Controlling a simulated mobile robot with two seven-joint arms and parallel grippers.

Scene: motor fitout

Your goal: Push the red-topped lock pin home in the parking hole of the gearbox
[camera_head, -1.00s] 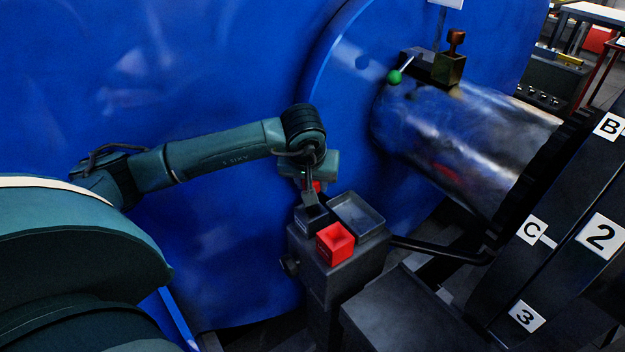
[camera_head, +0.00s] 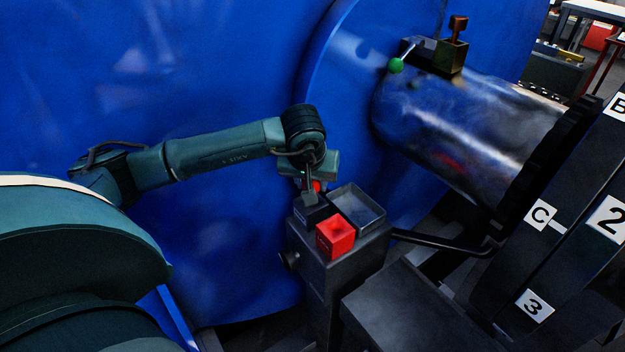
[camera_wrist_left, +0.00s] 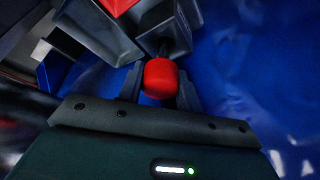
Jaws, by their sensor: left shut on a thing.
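My left gripper (camera_head: 311,190) is shut on the red-topped lock pin (camera_wrist_left: 160,78). In the head view a bit of red shows at the gripper (camera_head: 317,186), just above a black box (camera_head: 311,211) on a dark grey stand (camera_head: 347,270). I cannot make out a parking hole, or whether the pin touches anything. I cannot tell for sure which part is the gearbox. My right gripper is not in view.
A red box (camera_head: 335,236) and a grey open tray (camera_head: 371,222) crowd the stand top beside the black box. A big blue housing (camera_head: 210,80) stands behind my arm. To the right are a shiny shaft (camera_head: 455,125), a green-knobbed lever (camera_head: 396,65) and a labelled black wheel (camera_head: 570,250).

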